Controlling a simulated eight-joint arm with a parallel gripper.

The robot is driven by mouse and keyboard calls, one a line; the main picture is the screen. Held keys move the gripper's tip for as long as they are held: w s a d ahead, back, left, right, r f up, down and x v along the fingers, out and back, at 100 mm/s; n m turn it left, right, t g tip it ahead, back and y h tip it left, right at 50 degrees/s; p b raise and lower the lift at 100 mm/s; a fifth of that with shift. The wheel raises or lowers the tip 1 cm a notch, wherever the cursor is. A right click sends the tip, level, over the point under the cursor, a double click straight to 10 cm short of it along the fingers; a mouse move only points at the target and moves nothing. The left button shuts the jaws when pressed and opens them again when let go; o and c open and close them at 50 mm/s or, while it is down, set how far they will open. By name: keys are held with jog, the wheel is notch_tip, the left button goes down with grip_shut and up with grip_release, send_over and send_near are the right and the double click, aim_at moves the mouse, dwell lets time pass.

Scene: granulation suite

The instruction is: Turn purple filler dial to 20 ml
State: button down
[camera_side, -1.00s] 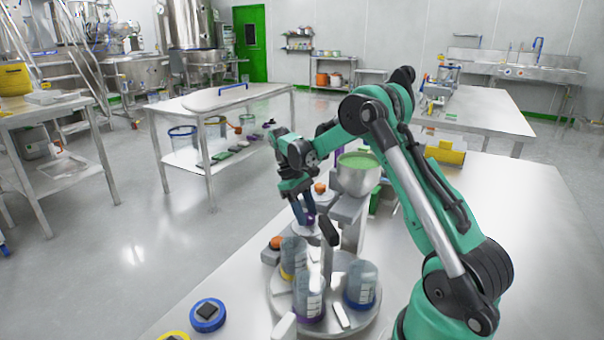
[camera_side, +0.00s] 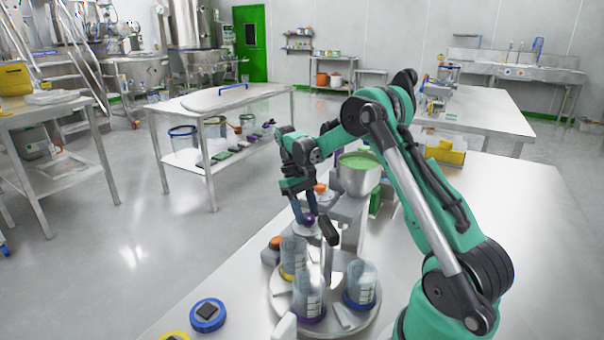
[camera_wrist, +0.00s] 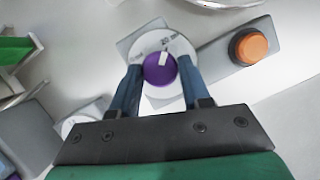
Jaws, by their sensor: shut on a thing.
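The purple filler dial (camera_wrist: 158,70) is a round knob with a white pointer on a white marked disc (camera_wrist: 171,95). In the wrist view the pointer is toward the top, slightly right, near a small label that seems to read 20 ml; other marks are too small to read surely. My gripper (camera_wrist: 160,74) has its two blue fingers on either side of the knob, shut on it. In the side view my gripper (camera_side: 308,217) reaches down to the dial (camera_side: 310,220), which is partly hidden by the fingers.
An orange button (camera_wrist: 250,46) on a grey box sits right of the dial in the wrist view. In the side view a hopper of green material (camera_side: 358,175) stands close behind my gripper. A round turntable (camera_side: 370,322) with bottles is in front. A blue-rimmed dial (camera_side: 208,316) lies front left.

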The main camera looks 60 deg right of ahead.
jog(key=shift+c, duration=2.1)
grip_release()
jog(key=shift+v, duration=2.8)
jog(key=shift+w+a+r, duration=0.1)
jog(key=shift+a+r, duration=0.15)
jog(key=shift+a, duration=0.1)
jog(key=a+r+n+t+h, duration=0.2)
jog(key=a+r+t, duration=0.3)
jog(key=a, duration=0.5)
jog(key=s+a+f+n+t, duration=0.1)
jog(key=s+a+t, duration=0.5)
jog(key=a, duration=0.4)
jog(key=shift+n+y, duration=0.3)
jog(key=shift+n, duration=0.1)
